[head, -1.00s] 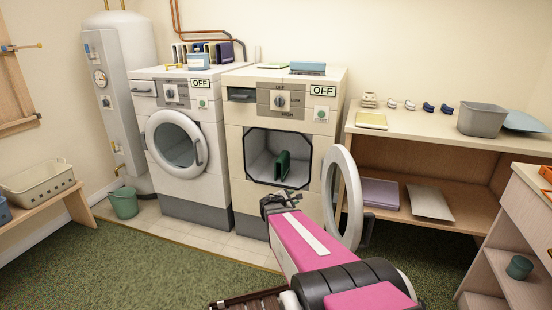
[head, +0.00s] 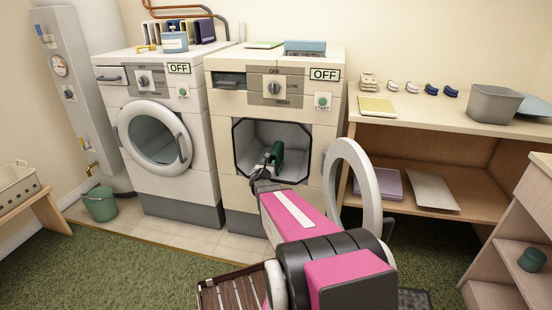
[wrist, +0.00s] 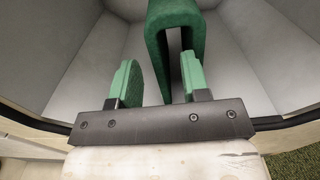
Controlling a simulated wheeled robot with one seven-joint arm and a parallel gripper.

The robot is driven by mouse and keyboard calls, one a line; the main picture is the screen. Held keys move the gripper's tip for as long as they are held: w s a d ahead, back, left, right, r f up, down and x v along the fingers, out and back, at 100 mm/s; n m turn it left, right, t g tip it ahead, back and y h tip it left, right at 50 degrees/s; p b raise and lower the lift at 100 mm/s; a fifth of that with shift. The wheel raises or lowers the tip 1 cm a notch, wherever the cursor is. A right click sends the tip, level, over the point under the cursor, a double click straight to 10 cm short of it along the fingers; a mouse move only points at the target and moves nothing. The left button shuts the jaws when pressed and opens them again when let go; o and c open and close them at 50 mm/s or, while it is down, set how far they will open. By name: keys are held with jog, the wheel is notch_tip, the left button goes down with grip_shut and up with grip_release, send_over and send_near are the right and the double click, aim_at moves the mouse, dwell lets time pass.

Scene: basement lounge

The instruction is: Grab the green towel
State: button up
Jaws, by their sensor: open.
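The green towel (head: 275,154) stands folded inside the open drum of the right-hand machine. In the wrist view the towel (wrist: 173,22) is an upside-down U shape just ahead of my gripper (wrist: 160,80). My gripper is open, with its two green-padded fingers apart. The towel's near leg shows between the fingers and its far leg is close to the right finger; I cannot tell whether they touch. In the head view my gripper (head: 264,174) is at the drum opening, in front of the towel, and the arm partly hides the lower rim.
The machine's round door (head: 355,190) hangs open on the right, close beside my arm. The closed washer (head: 158,138) stands on the left. A wooden shelf table (head: 440,118) is at the right. A green bucket (head: 100,204) stands on the floor at the left.

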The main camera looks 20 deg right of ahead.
jog(key=shift+x, duration=3)
jog(key=shift+a+r, duration=0.1)
grip_shut()
